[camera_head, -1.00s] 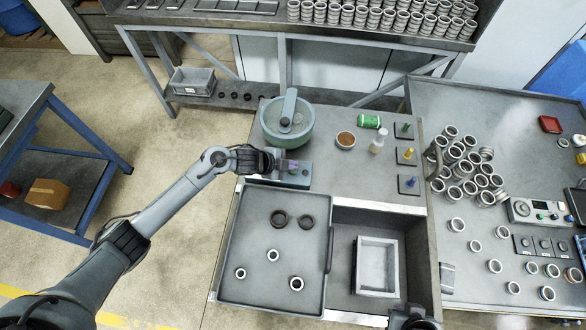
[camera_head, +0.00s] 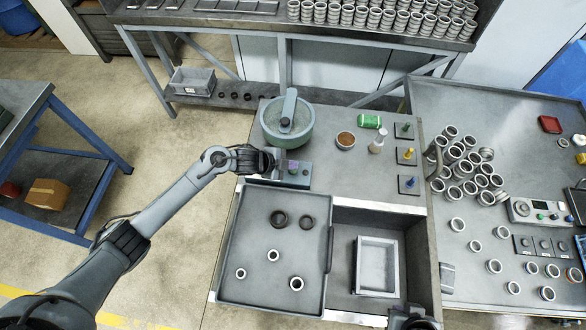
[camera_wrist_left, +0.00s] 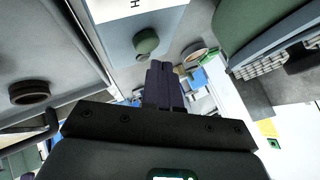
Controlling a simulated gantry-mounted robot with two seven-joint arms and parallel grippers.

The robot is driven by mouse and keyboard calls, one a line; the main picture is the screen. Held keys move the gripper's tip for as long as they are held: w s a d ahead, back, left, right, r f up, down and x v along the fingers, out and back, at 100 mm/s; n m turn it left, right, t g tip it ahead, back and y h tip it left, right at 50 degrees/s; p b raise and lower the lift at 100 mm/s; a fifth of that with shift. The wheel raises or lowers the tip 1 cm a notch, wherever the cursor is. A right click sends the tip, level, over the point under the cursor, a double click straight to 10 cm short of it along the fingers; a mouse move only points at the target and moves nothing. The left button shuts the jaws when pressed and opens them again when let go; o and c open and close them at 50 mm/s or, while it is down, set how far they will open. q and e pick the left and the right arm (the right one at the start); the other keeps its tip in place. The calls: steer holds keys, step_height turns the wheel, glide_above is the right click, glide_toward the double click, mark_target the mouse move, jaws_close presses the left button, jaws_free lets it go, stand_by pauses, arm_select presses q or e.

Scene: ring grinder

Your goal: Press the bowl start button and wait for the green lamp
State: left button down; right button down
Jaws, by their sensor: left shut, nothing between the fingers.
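The green-grey bowl (camera_head: 270,124) of the grinder stands at the back left of the bench, with a grey arm over it. A small control box (camera_head: 298,180) sits just in front of it. My left gripper (camera_head: 282,162) is shut and empty, at the box's left end. In the left wrist view its closed fingers (camera_wrist_left: 163,84) point towards the box (camera_wrist_left: 115,28), which carries a round green button (camera_wrist_left: 146,41). The fingertips appear apart from that button. I cannot make out a lit green lamp. A dark part of my right arm shows at the bottom edge; its fingers cannot be made out.
A grey tray (camera_head: 240,215) with several rings lies in front of the box. A light bin (camera_head: 376,240) sits to its right. A brown-filled dish (camera_head: 345,140), a pale bottle (camera_head: 377,142) and a green can (camera_head: 369,121) stand right of the bowl. Bench between them is clear.

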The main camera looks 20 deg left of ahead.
mark_target(291, 171)
arm_select(q)
steer(key=shift+f, duration=0.15)
steer(key=shift+f, duration=0.3)
steer(key=shift+f+b, duration=0.5)
stand_by(0.7)
steer(key=shift+r, duration=0.1)
steer(key=shift+r+p, duration=0.85)
steer(key=shift+p, duration=0.05)
step_height(291, 171, up, 5)
steer(key=p, duration=0.4)
steer(key=shift+p, duration=0.4)
